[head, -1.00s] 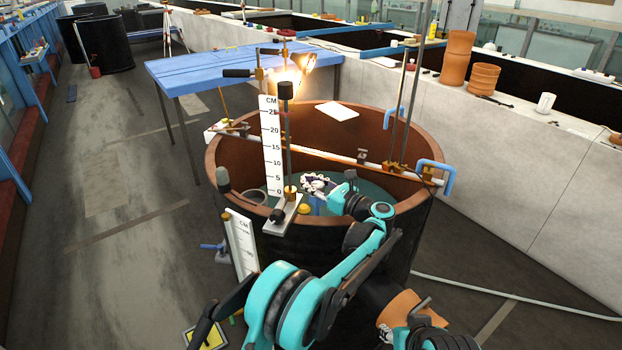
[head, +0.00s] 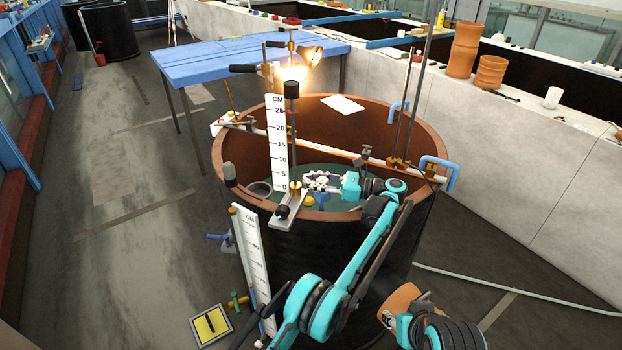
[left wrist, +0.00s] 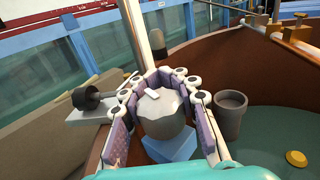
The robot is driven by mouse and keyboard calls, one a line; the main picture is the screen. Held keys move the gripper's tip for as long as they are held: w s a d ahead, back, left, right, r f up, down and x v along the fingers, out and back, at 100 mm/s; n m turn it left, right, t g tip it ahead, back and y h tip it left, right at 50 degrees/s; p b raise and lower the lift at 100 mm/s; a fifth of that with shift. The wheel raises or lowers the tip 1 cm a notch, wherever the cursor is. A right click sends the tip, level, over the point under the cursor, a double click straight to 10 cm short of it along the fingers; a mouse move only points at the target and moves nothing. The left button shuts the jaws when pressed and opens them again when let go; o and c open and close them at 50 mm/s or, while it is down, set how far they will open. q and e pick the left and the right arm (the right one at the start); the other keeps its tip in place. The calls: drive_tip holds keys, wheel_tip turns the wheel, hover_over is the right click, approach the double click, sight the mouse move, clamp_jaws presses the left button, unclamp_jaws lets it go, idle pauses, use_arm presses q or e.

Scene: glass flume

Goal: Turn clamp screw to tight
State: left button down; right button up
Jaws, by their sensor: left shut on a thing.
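The clamp screw is a grey faceted knob (left wrist: 165,118) with a small white mark on top, seen in the left wrist view. It sits above a blue block (left wrist: 172,147), which also shows in the head view (head: 321,199) inside the rim of the round brown tank (head: 420,150). My left gripper (left wrist: 163,80) is shut on the knob, its jointed purple-padded fingers wrapped around both sides. In the head view the left gripper (head: 313,182) reaches in over the tank from the right of the ruler stand, and its fingers hide the knob. My right gripper is not seen.
A white ruler (head: 277,145) and metal rod on a small base (head: 289,208) stand at the tank rim, close to the gripper. A white bar (head: 330,155) crosses the tank. A grey cup (left wrist: 230,114) and yellow disc (left wrist: 296,158) lie near the knob.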

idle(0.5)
use_arm(q)
drive_tip(key=c, duration=1.1)
unclamp_jaws()
drive_tip(key=shift+a, duration=0.1)
drive_tip(key=shift+c, duration=0.2)
